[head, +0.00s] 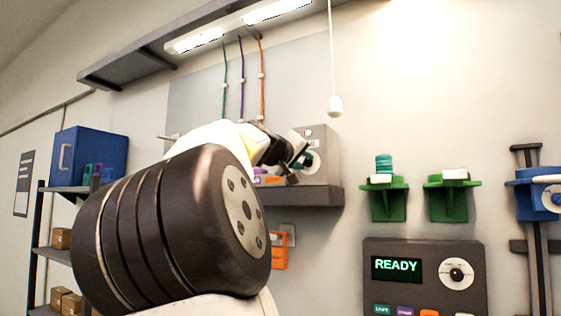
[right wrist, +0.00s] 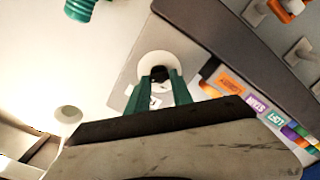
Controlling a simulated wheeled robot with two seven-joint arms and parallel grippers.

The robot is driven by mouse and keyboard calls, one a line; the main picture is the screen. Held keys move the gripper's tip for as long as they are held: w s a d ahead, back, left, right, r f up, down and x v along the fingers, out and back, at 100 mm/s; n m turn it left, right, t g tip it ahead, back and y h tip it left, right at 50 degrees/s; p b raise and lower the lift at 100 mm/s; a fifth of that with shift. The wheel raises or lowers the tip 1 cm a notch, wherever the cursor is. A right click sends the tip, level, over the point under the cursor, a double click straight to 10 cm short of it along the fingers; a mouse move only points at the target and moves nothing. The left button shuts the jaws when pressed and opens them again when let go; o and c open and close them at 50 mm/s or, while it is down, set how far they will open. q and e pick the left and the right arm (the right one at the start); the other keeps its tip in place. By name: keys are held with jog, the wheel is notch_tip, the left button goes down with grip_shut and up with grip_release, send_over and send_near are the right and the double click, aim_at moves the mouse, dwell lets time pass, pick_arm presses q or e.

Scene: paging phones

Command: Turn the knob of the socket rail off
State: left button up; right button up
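The socket rail's grey housing (head: 325,150) is on the wall above a dark ledge, with coloured labels beside it. Its round pale dial is partly behind my right gripper (head: 301,151) in the head view. In the right wrist view, the dial (right wrist: 183,60) has a black knob (right wrist: 159,74) at its middle. The two green fingers of my right gripper (right wrist: 159,82) stand apart, one on each side of the knob in the picture. I cannot tell whether they touch it. My left gripper is not in view.
A white pull-cord handle (head: 335,105) hangs near the housing. Green wall brackets (head: 388,200) and a dark panel reading READY (head: 424,250), with its own dial, are to the right. A blue box (head: 90,155) stands on the left shelf. My large arm joint hides the middle left.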

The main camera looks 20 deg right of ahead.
grip_shut()
jog(key=n, duration=0.4)
jog(key=shift+f+n, duration=0.1)
jog(key=shift+n, duration=0.3)
jog(key=n, duration=0.4)
jog(key=shift+f+n, duration=0.1)
jog(key=shift+n, duration=0.2)
jog(key=n, duration=0.3)
jog(key=shift+a+f+n, duration=0.1)
jog(key=shift+n, duration=0.2)
jog(key=n, duration=0.4)
jog(key=shift+n, duration=0.4)
jog(key=o, duration=1)
grip_release()
